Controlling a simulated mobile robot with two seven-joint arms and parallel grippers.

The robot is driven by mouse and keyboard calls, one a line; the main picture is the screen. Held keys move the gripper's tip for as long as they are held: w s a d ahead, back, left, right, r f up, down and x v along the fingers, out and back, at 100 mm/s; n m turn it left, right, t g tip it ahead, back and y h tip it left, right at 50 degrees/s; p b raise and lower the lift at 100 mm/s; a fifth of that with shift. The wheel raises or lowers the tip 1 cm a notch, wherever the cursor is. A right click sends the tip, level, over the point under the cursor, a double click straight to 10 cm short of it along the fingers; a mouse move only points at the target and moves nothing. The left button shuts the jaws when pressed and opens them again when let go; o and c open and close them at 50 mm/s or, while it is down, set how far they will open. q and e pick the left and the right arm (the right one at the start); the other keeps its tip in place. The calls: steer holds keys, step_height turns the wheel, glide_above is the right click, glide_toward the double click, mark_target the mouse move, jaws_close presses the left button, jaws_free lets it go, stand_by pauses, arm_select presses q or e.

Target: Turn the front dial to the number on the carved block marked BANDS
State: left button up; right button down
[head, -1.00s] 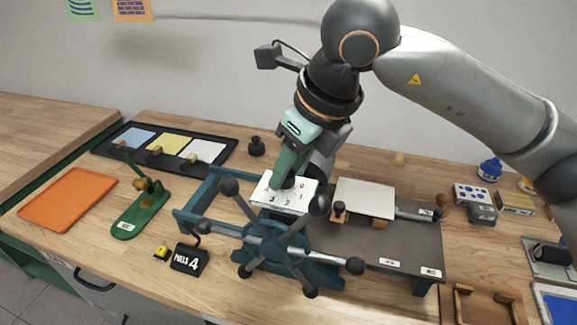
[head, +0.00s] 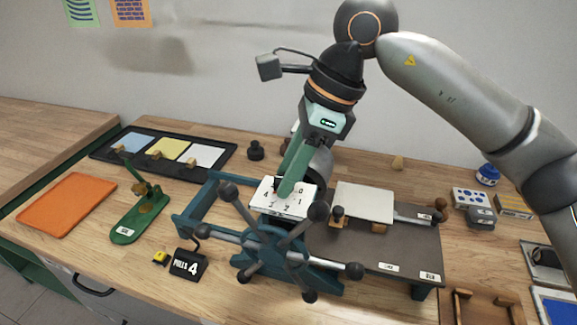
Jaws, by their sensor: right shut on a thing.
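The front dial (head: 272,204) is a white plate with black digits, on top of the teal press behind the spoked wheel. My right gripper (head: 287,190) points down onto its middle and is shut on it; the fingertips hide the grasped part and some digits. A black block (head: 189,264) at the front reads PULLS 4. I cannot make out any block marked BANDS; small labels elsewhere are too small to read. My left gripper is not in view.
The spoked wheel (head: 275,250) with dark knobs stands in front of the dial. The press bed (head: 390,240) extends right, with a white plate (head: 364,203). An orange tray (head: 68,205), a green stamp-like tool (head: 125,234) and a black tray of coloured sheets (head: 228,165) lie left.

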steer(key=shift+n+g, duration=0.3)
steer(key=shift+n, duration=0.3)
steer(key=c, duration=0.5)
jaws_free()
steer(key=shift+r, duration=0.1)
steer(key=v, duration=1.2)
steer(key=shift+r, duration=0.2)
